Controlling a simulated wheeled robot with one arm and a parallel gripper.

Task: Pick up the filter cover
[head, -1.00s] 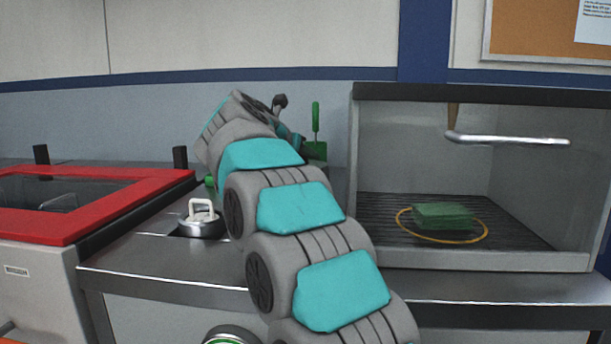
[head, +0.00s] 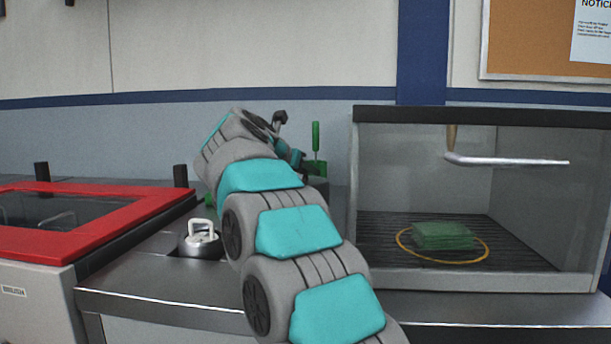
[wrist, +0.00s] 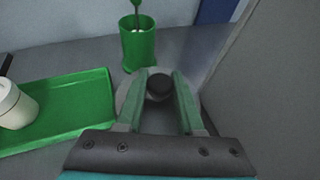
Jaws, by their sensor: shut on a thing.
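In the wrist view my gripper (wrist: 160,82) is shut, its two pale green fingers on either side of a dark round knob (wrist: 158,89). The knob sits at the middle of a round grey piece, which looks like the filter cover (wrist: 126,98); the fingers hide part of it. I cannot tell whether it touches the counter. In the head view my arm reaches to the back of the counter, and its wrist hides most of the gripper and what it holds.
A green cup (wrist: 140,50) with a tool stands just beyond the gripper. A green tray (wrist: 70,108) holding a white cylinder (wrist: 14,104) lies to the left. An open-fronted cabinet (head: 480,282) stands right, and a red-framed machine (head: 120,231) left. A white-handled part (head: 201,230) sits between.

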